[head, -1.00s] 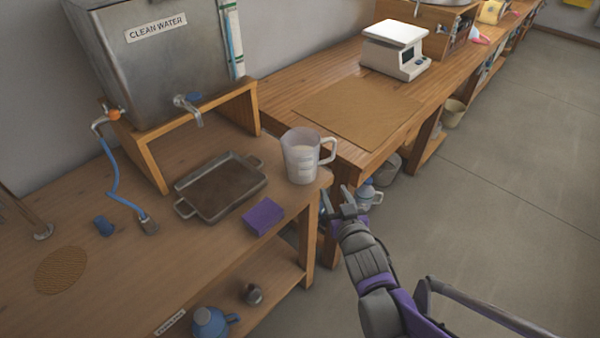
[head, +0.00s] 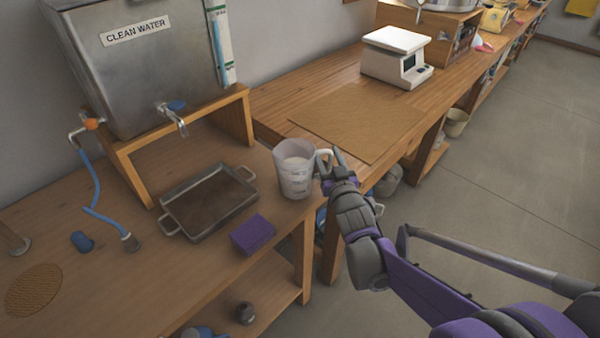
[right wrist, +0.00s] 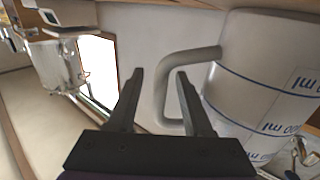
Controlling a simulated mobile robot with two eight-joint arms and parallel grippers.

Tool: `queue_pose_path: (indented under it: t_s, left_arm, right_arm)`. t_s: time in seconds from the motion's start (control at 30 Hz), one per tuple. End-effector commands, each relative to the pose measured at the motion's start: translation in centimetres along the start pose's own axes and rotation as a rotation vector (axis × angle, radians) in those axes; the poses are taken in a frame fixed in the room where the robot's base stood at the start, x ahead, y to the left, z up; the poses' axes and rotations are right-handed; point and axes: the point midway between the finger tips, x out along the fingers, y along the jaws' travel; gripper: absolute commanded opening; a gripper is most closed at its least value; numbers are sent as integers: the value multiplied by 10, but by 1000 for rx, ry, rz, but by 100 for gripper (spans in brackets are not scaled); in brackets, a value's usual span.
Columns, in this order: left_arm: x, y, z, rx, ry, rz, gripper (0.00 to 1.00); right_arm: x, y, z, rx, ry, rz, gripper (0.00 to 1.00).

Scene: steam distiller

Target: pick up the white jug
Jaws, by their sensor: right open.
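The white jug (head: 295,170) stands upright on the near bench, close to its right edge, with its handle (head: 324,160) turned to the right. In the right wrist view the jug (right wrist: 265,85) fills the right side, with blue markings on its wall. My right gripper (head: 328,157) is open at the handle. In the right wrist view the open fingers (right wrist: 160,85) point at the handle (right wrist: 168,85), and one finger overlaps its lower part. I cannot tell whether they touch. My left gripper is not in view.
A metal tray (head: 165,226) and a purple sponge (head: 253,235) lie left of the jug. The clean water tank (head: 150,70) stands on a wooden stand (head: 130,166) behind. A brown mat (head: 350,115) and a white scale (head: 396,58) are on the adjoining bench.

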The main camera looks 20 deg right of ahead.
Motion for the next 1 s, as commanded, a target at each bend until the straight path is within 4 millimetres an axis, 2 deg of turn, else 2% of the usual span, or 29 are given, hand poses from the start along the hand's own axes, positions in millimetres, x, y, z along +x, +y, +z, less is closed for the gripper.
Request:
queue_pose_path:
  t_s: [0.1,0.33,0.6,1.0]
  left_arm:
    - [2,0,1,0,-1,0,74]
    - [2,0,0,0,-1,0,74]
    - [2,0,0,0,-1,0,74]
    - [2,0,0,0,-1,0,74]
  right_arm:
    - [8,0,1,0,0,0,51]
    - [9,0,0,0,0,0,49]
    - [8,0,0,-1,0,0,0]
    - [8,0,0,-1,0,0,0]
